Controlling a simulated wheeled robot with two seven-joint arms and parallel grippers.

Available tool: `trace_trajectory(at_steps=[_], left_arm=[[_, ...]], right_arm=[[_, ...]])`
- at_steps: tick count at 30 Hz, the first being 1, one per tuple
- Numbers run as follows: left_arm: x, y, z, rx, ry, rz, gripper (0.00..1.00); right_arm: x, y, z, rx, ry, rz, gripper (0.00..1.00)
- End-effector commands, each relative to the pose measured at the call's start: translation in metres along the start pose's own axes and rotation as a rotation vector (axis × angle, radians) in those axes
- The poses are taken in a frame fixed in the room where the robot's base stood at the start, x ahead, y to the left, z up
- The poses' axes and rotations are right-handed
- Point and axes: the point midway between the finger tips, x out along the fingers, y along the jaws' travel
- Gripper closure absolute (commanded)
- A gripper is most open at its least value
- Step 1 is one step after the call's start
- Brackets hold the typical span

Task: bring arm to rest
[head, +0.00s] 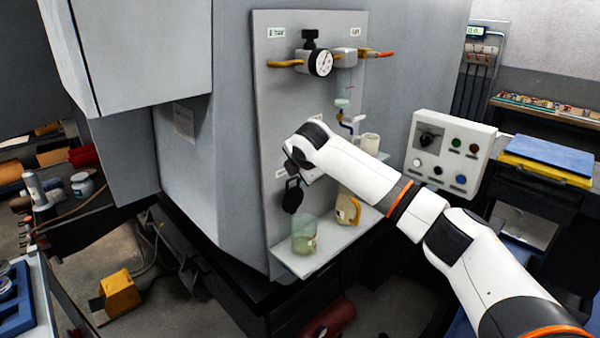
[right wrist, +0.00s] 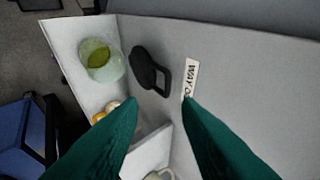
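My right arm (head: 360,175) reaches in from the lower right to the grey panel (head: 268,110) on the machine's side. Its wrist (head: 312,140) is in front of the panel, and the fingers are mostly hidden in the head view. In the right wrist view the two green fingers of my right gripper (right wrist: 159,103) stand apart with nothing between them. A black piece with a loop (right wrist: 150,72) is at the panel beyond the fingertips, beside a white label (right wrist: 190,78). The black piece also shows in the head view (head: 292,196), below my wrist. My left gripper is not in view.
A shelf (head: 305,263) below the panel holds a clear jar with greenish liquid (head: 304,238) and a yellow-handled container (head: 346,210). A gauge (head: 320,63) and yellow handles stick out above. A control box (head: 445,152) stands close to the right of my forearm.

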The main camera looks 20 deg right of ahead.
Motion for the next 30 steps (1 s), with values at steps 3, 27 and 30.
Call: trace_trajectory(at_steps=[3,27,30], left_arm=[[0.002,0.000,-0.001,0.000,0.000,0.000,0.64],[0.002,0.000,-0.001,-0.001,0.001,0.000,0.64],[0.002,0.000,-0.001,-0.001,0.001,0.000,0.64]], right_arm=[[-0.006,0.000,0.000,-0.001,0.000,-0.001,0.69],[0.023,0.085,0.115,0.115,-0.147,0.070,0.69],[0.023,0.132,0.165,0.224,-0.215,0.111,0.69]])
